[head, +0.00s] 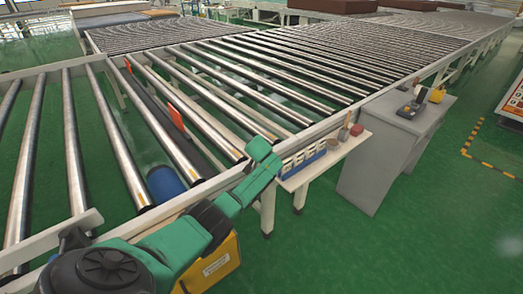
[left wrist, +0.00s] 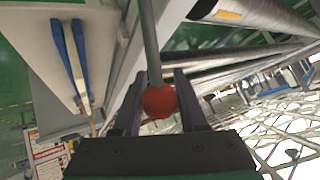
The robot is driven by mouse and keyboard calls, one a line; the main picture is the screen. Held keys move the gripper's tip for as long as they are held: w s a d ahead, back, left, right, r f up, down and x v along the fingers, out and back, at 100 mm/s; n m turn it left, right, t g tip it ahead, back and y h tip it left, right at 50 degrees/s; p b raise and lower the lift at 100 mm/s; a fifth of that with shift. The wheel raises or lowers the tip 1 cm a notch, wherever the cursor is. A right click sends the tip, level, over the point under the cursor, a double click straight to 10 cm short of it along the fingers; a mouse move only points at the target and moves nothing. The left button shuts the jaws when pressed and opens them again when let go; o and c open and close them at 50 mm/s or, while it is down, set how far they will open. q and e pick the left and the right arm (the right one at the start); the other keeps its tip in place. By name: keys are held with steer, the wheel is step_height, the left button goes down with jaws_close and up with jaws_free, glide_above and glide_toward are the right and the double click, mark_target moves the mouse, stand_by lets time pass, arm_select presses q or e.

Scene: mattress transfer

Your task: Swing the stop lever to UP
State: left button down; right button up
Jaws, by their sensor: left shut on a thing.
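In the left wrist view, a red ball knob (left wrist: 159,102) sits on the end of a thin grey lever rod (left wrist: 149,45). My left gripper (left wrist: 157,84) is shut on the knob, one dark finger on each side. In the head view my green left arm reaches along the conveyor's near side rail; its fingers, the knob and the rod cannot be made out there. An orange-red plate (head: 176,118) stands between the rollers, with another orange-red piece (head: 128,64) farther back. No UP marking is readable. My right gripper is not in view.
The roller conveyor (head: 300,123) fills the middle and left. A small shelf (head: 325,160) with cups and tools hangs on its near rail beside my arm. A grey cabinet (head: 372,165) stands to its right. Green floor (head: 440,235) is open at lower right.

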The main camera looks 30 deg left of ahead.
arm_select(q)
steer(key=c, duration=0.6)
jaws_free()
steer(key=shift+d, duration=0.1)
steer(key=shift+o, duration=0.7)
steer(key=shift+w+f, duration=0.15)
steer(key=shift+w, duration=0.05)
steer(key=p+v, duration=0.2)
steer(key=v, duration=1.2)
steer(key=shift+s, duration=0.25)
